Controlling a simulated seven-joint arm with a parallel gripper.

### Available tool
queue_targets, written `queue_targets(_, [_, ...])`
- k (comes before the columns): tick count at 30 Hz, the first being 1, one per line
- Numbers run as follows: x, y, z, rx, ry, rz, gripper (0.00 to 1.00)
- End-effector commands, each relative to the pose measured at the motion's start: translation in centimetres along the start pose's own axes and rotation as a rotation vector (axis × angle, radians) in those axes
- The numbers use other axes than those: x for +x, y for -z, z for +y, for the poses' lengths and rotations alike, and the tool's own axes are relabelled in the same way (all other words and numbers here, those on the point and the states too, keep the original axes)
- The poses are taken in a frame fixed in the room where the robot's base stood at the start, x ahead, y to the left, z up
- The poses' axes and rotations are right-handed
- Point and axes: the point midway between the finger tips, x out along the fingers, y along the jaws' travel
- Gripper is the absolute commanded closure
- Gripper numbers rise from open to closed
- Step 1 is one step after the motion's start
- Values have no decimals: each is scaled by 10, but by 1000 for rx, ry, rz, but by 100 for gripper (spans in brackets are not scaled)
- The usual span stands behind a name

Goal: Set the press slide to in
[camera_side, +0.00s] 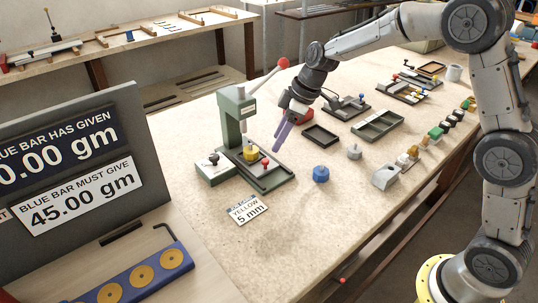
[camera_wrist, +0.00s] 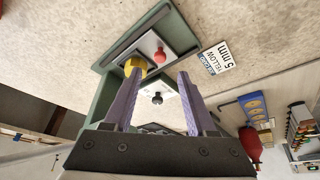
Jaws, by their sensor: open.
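The green press (camera_side: 229,122) stands on the bench with a long lever ending in a red ball (camera_side: 283,63). Its slide is a light plate low on the base, carrying a yellow piece (camera_side: 250,153) and a red knob (camera_side: 265,163). The yellow piece appears close to the column, below the press head; the front of the base looks bare. In the wrist view, the yellow piece (camera_wrist: 135,66) and red knob (camera_wrist: 160,54) lie just beyond my fingertips. My gripper (camera_side: 281,138) has purple fingers, open and empty, above and beside the base. It also shows in the wrist view (camera_wrist: 160,77).
A green box with a black knob (camera_side: 213,160) adjoins the press at left. A "YELLOW 5 mm" card (camera_side: 246,209) lies in front. A blue knobbed piece (camera_side: 321,174) and a dark tray (camera_side: 321,134) are to the right.

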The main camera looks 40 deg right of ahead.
Motion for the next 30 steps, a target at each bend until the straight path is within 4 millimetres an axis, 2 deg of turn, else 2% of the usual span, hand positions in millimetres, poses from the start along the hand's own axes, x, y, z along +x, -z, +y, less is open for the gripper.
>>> queue_targets(1, [12, -1, -1, 0, 3, -3, 43])
queue_targets(6, [42, 0, -1, -1, 2, -3, 43])
queue_targets(12, [64, 0, 0, -1, 1, -1, 43])
queue_targets(24, [70, 0, 0, -1, 0, 0, 43])
queue_targets(26, [70, 0, 0, 0, 0, 0, 52])
queue_targets(30, [70, 0, 0, 0, 0, 0, 77])
